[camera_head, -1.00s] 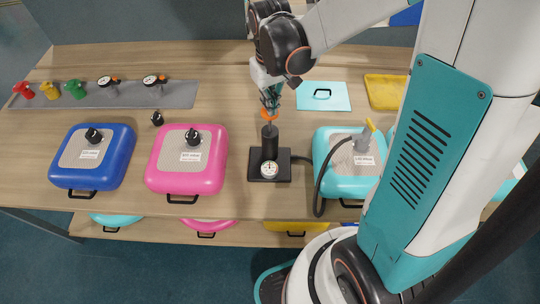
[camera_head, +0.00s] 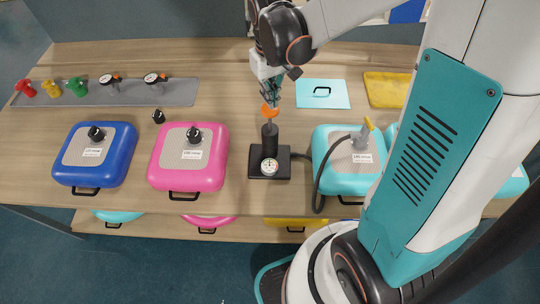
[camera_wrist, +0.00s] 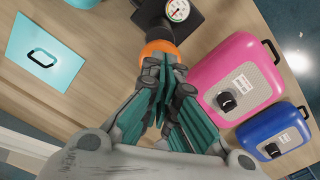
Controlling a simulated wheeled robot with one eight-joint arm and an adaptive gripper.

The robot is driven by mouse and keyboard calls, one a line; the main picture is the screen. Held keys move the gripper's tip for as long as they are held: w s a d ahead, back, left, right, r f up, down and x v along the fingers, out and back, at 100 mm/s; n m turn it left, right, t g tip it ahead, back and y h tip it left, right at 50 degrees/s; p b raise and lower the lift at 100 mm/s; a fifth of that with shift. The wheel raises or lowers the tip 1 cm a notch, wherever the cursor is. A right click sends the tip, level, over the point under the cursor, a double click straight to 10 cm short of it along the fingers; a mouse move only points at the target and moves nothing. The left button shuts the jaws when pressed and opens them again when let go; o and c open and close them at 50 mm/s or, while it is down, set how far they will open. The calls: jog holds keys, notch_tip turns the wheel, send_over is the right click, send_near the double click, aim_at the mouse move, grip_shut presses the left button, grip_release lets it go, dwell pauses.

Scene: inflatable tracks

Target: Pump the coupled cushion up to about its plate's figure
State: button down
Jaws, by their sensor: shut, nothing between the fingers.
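The turquoise cushion (camera_head: 338,183) lies on the bench right of the pump, with a grey hose coupling with a yellow lever (camera_head: 366,132) on top. A dark hose (camera_head: 320,180) runs from it to the pump. Its white plate (camera_head: 362,158) is too small to read. The black pump (camera_head: 270,140) stands on a base with a round gauge (camera_head: 269,167); the gauge also shows in the wrist view (camera_wrist: 177,10), its reading unclear. The orange pump handle (camera_head: 270,112) tops a short bare rod. My gripper (camera_head: 272,100) is shut and empty, fingertips at the handle; whether they touch is unclear.
A pink cushion (camera_head: 176,180) and a blue cushion (camera_head: 119,178) lie left of the pump. A grey strip (camera_head: 180,97) holds coloured fittings and two gauges. A turquoise panel (camera_head: 338,102) and a yellow tray (camera_head: 386,76) lie behind. More cushions sit on the lower shelf.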

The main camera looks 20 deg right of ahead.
jog(key=shift+f, duration=0.1)
jog(key=shift+f+b, duration=3.65)
jog(key=shift+f, duration=0.65)
jog(key=shift+r+p, duration=3.15)
jog(key=shift+r, duration=1.25)
jog(key=shift+r, duration=0.1)
jog(key=shift+r+p, duration=1.75)
jog(key=shift+r, duration=0.75)
jog(key=shift+s+f+b, duration=0.1)
jog(key=shift+f+b, duration=0.05)
jog(key=shift+b, duration=0.15)
